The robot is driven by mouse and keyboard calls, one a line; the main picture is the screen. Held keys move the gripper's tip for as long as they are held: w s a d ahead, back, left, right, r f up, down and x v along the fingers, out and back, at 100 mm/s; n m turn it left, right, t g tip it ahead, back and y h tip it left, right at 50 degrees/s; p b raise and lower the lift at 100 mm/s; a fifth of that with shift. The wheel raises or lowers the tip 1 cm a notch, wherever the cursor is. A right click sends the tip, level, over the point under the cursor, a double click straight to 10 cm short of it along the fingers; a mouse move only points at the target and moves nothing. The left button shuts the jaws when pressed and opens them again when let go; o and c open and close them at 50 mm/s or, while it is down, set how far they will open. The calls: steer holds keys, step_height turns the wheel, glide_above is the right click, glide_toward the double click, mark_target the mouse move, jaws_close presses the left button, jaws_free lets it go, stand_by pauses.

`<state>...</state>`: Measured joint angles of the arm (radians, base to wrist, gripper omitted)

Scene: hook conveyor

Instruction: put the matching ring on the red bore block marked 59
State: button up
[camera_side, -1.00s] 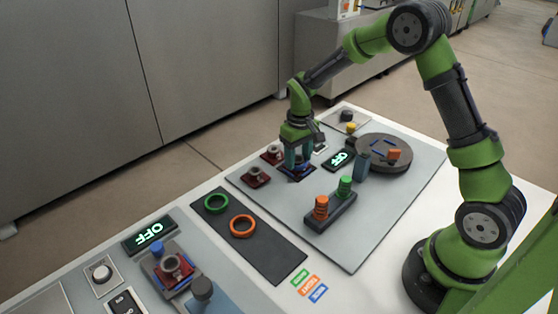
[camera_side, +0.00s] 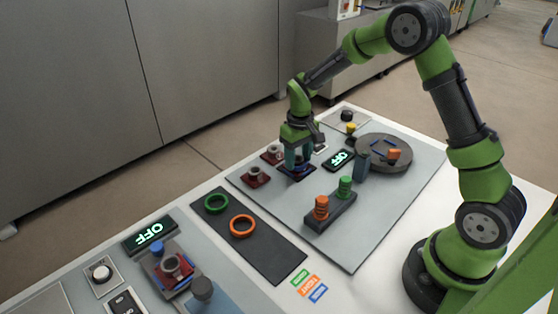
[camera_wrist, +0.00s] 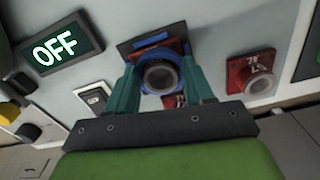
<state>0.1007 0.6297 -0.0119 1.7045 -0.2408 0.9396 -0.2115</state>
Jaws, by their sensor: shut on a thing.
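My gripper (camera_side: 297,164) is shut on a blue ring (camera_wrist: 152,41) at the back of the grey board. In the wrist view my fingers (camera_wrist: 160,66) stand on both sides of the ring, which shows around the grey collar of a red bore block (camera_wrist: 179,46). I cannot tell whether the ring rests fully on the block. The mark on this block is not readable. A green ring (camera_side: 216,203) and an orange ring (camera_side: 242,226) lie on the dark mat (camera_side: 274,258), whose near end is bare.
Other red bore blocks stand near my gripper, one at the left (camera_side: 256,176) and one behind it (camera_side: 271,154). A peg stand (camera_side: 331,212) with orange and green pieces, an OFF display (camera_side: 339,159) and a round turntable (camera_side: 374,168) are to the right. The board's front is clear.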

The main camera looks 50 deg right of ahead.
steer(key=o, duration=1.4)
steer(key=shift+r, duration=0.1)
steer(key=shift+r, duration=3.4)
steer(key=shift+f, duration=0.1)
steer(key=shift+s+a+f+m, duration=0.2)
steer(key=shift+s+f+m, duration=0.1)
steer(key=shift+s, duration=0.3)
steer(key=s+a+r+t, duration=0.2)
steer(key=s+r, duration=0.3)
steer(key=s, duration=0.1)
steer(key=s+a+r+m+t+y, duration=0.1)
steer(key=s+a+r+t, duration=0.1)
steer(key=s+r, duration=0.3)
steer(key=s+a+r+t+y, duration=0.1)
steer(key=s+a+r+t, duration=0.2)
steer(key=s, duration=0.6)
steer(key=shift+a+r+m, duration=0.15)
steer(key=shift+a+r, duration=0.05)
steer(key=shift+r, duration=0.45)
steer(key=shift+a+r+m, duration=0.15)
steer(key=shift+a+r, duration=0.05)
steer(key=shift+r, duration=0.45)
